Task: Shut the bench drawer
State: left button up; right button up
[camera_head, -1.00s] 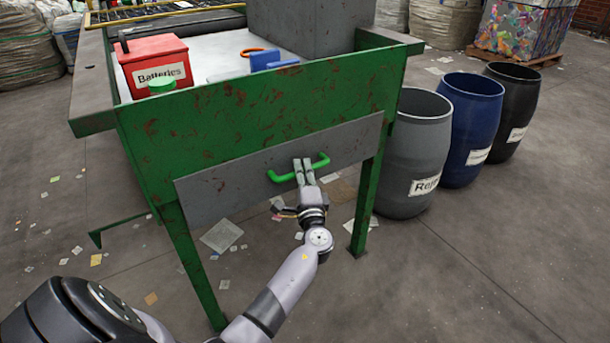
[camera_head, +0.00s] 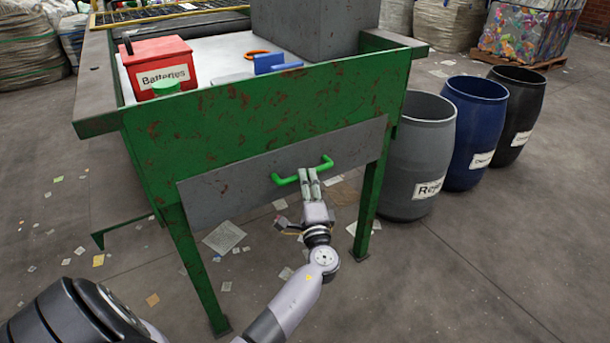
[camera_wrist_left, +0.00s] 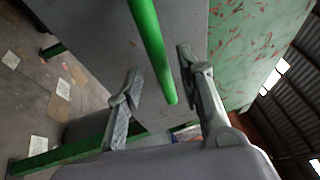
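The bench drawer shows as a long grey front panel (camera_head: 225,190) set against the green bench (camera_head: 190,135), with no clear gap visible behind it in the head view. Its green handle (camera_head: 325,163) is a bar in the middle of the panel. My left gripper (camera_head: 308,172) is at the handle, fingertips near the bar's lower side. In the left wrist view the fingers (camera_wrist_left: 160,70) stand apart, and the green handle (camera_wrist_left: 148,35) runs across the space between them. Whether they touch it, I cannot tell. My right gripper is not in view.
On the bench stand a red batteries box (camera_head: 160,62), blue item (camera_head: 275,64) and grey block (camera_head: 305,28). Grey (camera_head: 415,150), blue (camera_head: 472,130) and black (camera_head: 515,115) barrels stand to the right. Paper scraps lie on the floor; the right foreground is clear.

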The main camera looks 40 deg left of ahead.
pick_arm(q)
jog(key=v, duration=0.8)
